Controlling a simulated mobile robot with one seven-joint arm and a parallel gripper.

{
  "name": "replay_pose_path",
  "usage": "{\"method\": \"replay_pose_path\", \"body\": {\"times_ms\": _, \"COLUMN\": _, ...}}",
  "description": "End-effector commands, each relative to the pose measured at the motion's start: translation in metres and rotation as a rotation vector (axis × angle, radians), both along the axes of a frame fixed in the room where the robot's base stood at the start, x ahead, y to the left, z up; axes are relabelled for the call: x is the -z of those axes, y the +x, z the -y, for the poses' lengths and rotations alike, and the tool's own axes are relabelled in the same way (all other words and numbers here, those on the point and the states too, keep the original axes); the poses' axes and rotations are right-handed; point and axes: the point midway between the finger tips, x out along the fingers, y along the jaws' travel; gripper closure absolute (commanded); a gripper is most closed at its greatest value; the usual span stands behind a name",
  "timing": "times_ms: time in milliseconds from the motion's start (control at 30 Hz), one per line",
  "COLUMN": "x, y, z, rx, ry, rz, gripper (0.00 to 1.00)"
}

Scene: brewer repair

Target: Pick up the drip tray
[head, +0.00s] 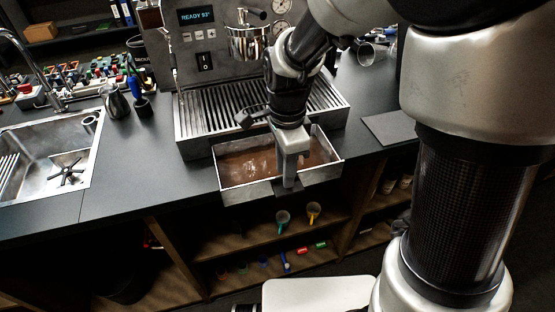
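The drip tray (232,192) is a rectangular metal box, open at the top, with brown liquid inside. It sticks out in front of the espresso machine (190,140), below the slatted grate (215,108), and its front wall reaches about the counter's front edge. My gripper (289,182) points down at the tray's front wall, right of its middle. One finger shows in front of that wall. The other finger and any gap between them are not clear, so I cannot tell whether it grips the wall.
A sink (45,150) lies at the left, with a steel pitcher (116,102) beside it. A dark flat mat (390,127) lies on the counter at the right. Shelves below hold cups (283,217) and small coloured items. Counter left of the tray is clear.

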Motion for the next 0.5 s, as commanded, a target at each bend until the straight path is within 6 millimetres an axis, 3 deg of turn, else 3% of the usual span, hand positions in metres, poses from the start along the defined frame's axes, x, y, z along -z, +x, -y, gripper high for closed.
{"method": "replay_pose_path", "body": {"times_ms": 500, "x": 0.0048, "y": 0.0000, "z": 0.0000, "rx": 0.000, "ry": 0.000, "rz": 0.000, "gripper": 0.72}}
